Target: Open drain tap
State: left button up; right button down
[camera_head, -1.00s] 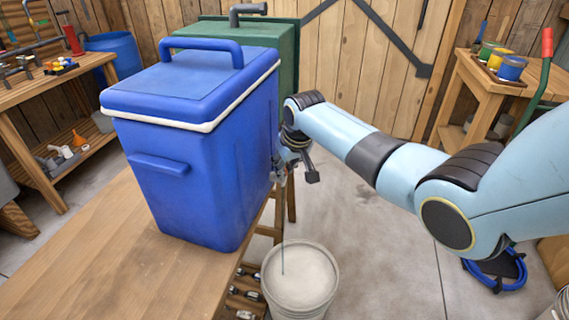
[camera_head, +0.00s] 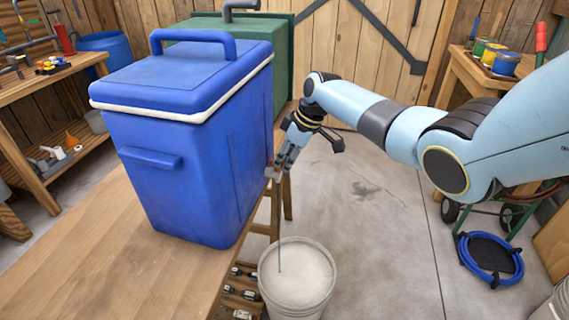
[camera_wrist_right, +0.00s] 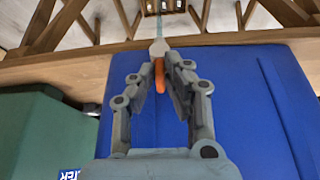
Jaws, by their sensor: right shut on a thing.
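The blue cooler (camera_head: 190,180) with a white-rimmed lid stands on the wooden table. Its drain tap shows in the right wrist view as a pale spout (camera_wrist_right: 159,48) with an orange lever (camera_wrist_right: 159,78). In the head view the tap is small and partly hidden at the cooler's right side. My right gripper (camera_head: 275,172) is there, fingers pointing down and left. In the right wrist view the gripper (camera_wrist_right: 163,66) is shut on the orange lever, one finger on each side. A thin bluish stream (camera_head: 280,245) runs from the tap down into the white bucket (camera_head: 297,300). My left gripper is out of view.
A green container (camera_head: 283,75) stands close behind the cooler. The wooden table's (camera_head: 110,250) right edge lies beside the bucket. Concrete floor (camera_head: 380,250) is open to the right. A blue hose coil (camera_head: 490,258) and paint cans (camera_head: 506,63) are at right.

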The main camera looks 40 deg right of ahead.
jog(key=shift+n, duration=0.3)
jog(key=c, duration=1.4)
grip_release()
jog(key=v, duration=1.2)
jog(key=shift+w+d, duration=0.1)
jog(key=shift+w, duration=0.1)
